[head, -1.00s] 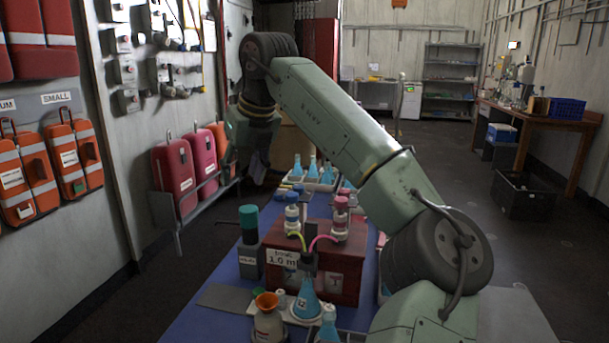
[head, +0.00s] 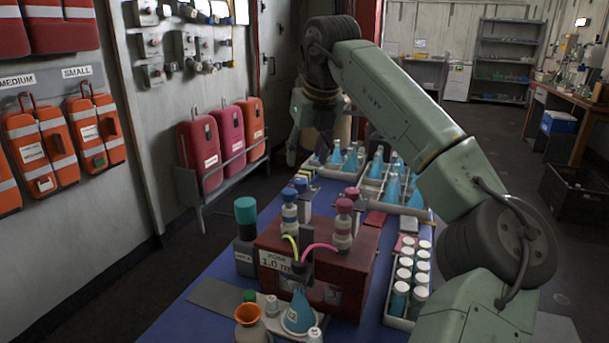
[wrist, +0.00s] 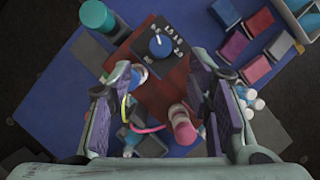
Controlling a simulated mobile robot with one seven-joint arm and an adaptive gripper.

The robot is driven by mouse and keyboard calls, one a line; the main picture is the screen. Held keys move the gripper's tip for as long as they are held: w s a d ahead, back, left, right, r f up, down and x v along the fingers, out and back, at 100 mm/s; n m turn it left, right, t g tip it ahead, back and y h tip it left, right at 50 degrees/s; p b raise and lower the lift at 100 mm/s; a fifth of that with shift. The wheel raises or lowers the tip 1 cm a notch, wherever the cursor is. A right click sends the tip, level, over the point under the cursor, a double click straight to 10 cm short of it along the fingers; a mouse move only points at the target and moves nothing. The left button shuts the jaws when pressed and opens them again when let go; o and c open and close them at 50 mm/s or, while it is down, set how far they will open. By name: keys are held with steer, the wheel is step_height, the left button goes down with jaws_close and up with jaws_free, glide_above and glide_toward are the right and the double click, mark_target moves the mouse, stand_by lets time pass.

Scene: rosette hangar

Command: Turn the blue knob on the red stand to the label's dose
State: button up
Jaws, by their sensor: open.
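In the wrist view, the blue knob (wrist: 160,45) sits on a black dial plate (wrist: 155,60) with white dose numbers around it, at the end of the red stand (wrist: 168,95). My gripper (wrist: 163,77) is open, its fingers apart on either side below the knob, touching nothing that I can make out. In the head view, the red stand (head: 330,262) carries a blue-capped bottle (head: 289,215) and a pink-capped bottle (head: 344,225). Its white label (head: 275,262) reads 1.0 m, the rest covered. My gripper (head: 297,150) hangs beyond the stand. I cannot pick out the knob there.
A blue flask (head: 299,312) stands before the stand with yellow and pink tubes above it. A green-capped container (head: 246,218) stands left. A rack of white-capped vials (head: 404,280) is right. Racks of blue flasks (head: 375,175) stand behind.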

mark_target(301, 181)
steer(key=p+x, duration=0.1)
steer(key=x, duration=0.7)
steer(key=shift+r, duration=0.1)
jaws_close()
stand_by(0.4)
